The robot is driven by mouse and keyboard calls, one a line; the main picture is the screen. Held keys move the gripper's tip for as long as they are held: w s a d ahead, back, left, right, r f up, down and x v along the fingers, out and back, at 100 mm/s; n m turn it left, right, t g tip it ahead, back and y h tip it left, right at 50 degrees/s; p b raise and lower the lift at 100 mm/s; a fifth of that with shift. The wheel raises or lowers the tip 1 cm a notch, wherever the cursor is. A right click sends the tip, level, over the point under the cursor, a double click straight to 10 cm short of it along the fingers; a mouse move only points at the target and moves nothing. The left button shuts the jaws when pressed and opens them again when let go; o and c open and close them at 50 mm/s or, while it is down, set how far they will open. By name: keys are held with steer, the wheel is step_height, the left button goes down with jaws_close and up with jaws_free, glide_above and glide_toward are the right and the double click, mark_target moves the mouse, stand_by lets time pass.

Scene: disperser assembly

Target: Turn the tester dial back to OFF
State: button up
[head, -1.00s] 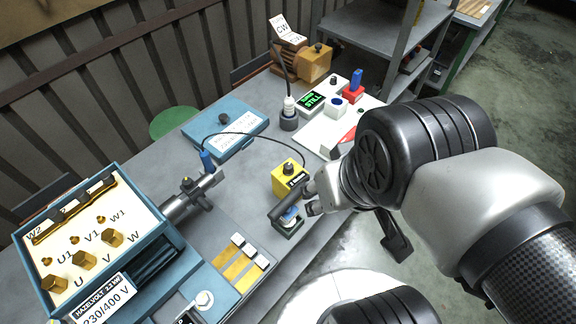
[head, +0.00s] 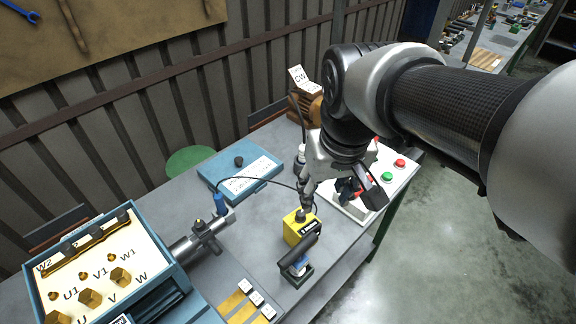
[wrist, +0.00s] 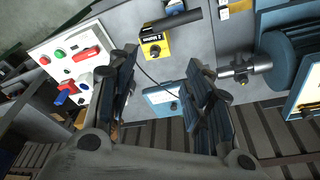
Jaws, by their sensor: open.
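The tester is a small yellow box (head: 296,232) with a dark dial (head: 300,214) on top and a black label, standing on the grey bench. It also shows in the wrist view (wrist: 154,38), beyond my fingers, with its dial (wrist: 155,51) uncovered. The dial's pointer is too small to read.
A black-handled tool (head: 300,254) stands right in front of the tester. A blue case (head: 262,187) with a cable lies to the left. A white button panel (head: 402,176) is to the right, partly behind my arm. A motor shaft (head: 184,250) juts out at left.

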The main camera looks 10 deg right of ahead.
steer(key=w+f+g, duration=0.1)
steer(key=w+f, duration=0.1)
steer(key=w, duration=0.5)
steer(key=g, duration=0.2)
glide_toward(301, 213)
step_height(301, 213, down, 9)
steer(key=b, duration=0.4)
steer(key=shift+s+f+b, duration=0.1)
steer(key=shift+b, duration=0.2)
steer(key=shift+c, duration=0.3)
steer(key=c, duration=1)
